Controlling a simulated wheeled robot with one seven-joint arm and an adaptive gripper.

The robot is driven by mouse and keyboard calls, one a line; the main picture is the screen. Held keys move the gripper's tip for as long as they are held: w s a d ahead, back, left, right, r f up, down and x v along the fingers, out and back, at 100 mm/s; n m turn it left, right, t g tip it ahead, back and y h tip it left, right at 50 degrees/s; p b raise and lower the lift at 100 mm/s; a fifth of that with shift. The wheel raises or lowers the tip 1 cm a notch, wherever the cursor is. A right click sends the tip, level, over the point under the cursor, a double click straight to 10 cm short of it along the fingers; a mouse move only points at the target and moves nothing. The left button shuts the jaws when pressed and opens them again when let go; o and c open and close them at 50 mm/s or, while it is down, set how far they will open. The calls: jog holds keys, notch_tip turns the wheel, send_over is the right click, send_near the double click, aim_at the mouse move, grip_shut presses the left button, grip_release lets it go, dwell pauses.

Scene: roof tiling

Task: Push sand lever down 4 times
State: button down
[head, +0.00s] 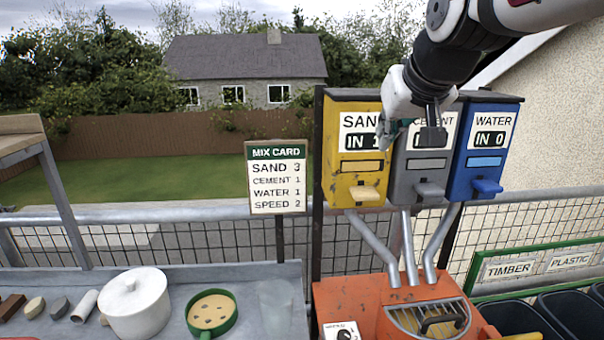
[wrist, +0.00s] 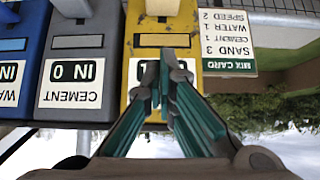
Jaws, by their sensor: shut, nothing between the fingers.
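The yellow sand dispenser (head: 350,168) stands at the left of a row of three. Its pale yellow sand lever (head: 365,192) sticks out low on its front. The lever also shows at the top edge of the wrist view (wrist: 162,7). My gripper (head: 381,142) is shut and empty, in front of the sand dispenser's upper front, above the lever and apart from it. In the wrist view its green fingers (wrist: 165,62) meet at the tips and cover much of the sand counter. The counter reads IN with a partly hidden digit, seemingly 1.
The grey cement dispenser (head: 424,165) and blue water dispenser (head: 484,160), reading IN 0, stand to the right. A mix card (head: 277,178) reads sand 3, cement 1, water 1, speed 2. Pipes lead down to an orange mixer (head: 350,297). A white pot (head: 135,305) stands left.

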send_over(368, 192)
notch_tip(368, 192, down, 8)
jog(key=shift+r, duration=0.25)
jog(key=shift+s+f+p, duration=0.2)
jog(key=shift+f+p, duration=0.15)
jog(key=shift+f, duration=1.35)
notch_tip(368, 192, down, 4)
jog(key=shift+w+r+b, duration=0.1)
jog(key=shift+r+b, duration=0.05)
jog(key=shift+b, duration=0.8)
jog(key=r+p, duration=0.2)
jog(key=r, duration=0.1)
jog(key=r+p, duration=0.1)
jog(key=r, duration=0.1)
jog(key=shift+s, duration=0.25)
jog(key=v, duration=0.9)
jog(key=shift+b, duration=0.45)
